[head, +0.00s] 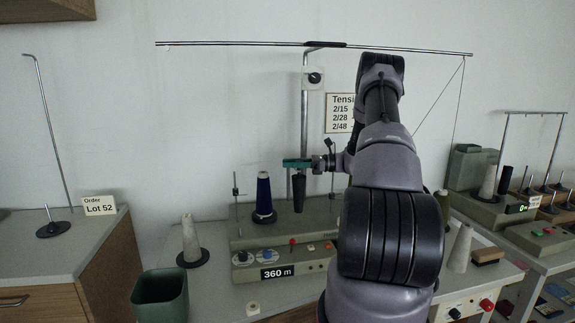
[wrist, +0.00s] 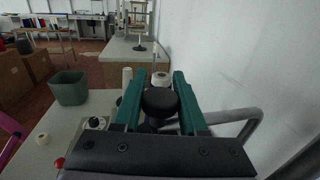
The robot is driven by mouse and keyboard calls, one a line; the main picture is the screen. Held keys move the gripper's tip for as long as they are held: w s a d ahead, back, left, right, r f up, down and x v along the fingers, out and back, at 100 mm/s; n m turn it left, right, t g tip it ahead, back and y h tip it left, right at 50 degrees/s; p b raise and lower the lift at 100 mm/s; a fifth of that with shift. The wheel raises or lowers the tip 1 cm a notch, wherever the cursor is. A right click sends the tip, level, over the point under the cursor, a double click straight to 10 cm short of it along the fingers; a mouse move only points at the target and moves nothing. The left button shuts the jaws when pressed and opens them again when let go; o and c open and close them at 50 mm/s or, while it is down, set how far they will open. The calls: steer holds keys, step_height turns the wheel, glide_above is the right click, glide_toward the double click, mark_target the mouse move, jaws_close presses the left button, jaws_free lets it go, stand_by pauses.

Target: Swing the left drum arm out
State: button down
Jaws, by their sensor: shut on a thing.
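My gripper (head: 298,163) reaches in from the right above the left part of the grey winding machine (head: 285,226). Its green fingers, also seen in the wrist view (wrist: 160,84), are shut on a round black piece (wrist: 160,102). In the head view a dark tapered piece (head: 299,192), narrower at the bottom, stands directly under the fingers. It looks like the same part, probably on the left drum arm. The drum arm's own link and pivot are not clearly visible. A dark blue yarn cone (head: 263,195) stands just left of it, apart from the fingers.
A steel pole (head: 304,110) with a long crossbar (head: 230,43) rises behind my gripper. A grey bent tube (wrist: 240,118) lies right of the fingers in the wrist view. A green bin (head: 160,295) and a pale cone (head: 190,240) stand at left. The wall is close behind.

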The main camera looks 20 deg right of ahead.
stand_by(0.3)
steer(key=shift+c, duration=2.3)
jaws_free()
step_height(320, 180, up, 10)
steer(key=shift+s, duration=0.1)
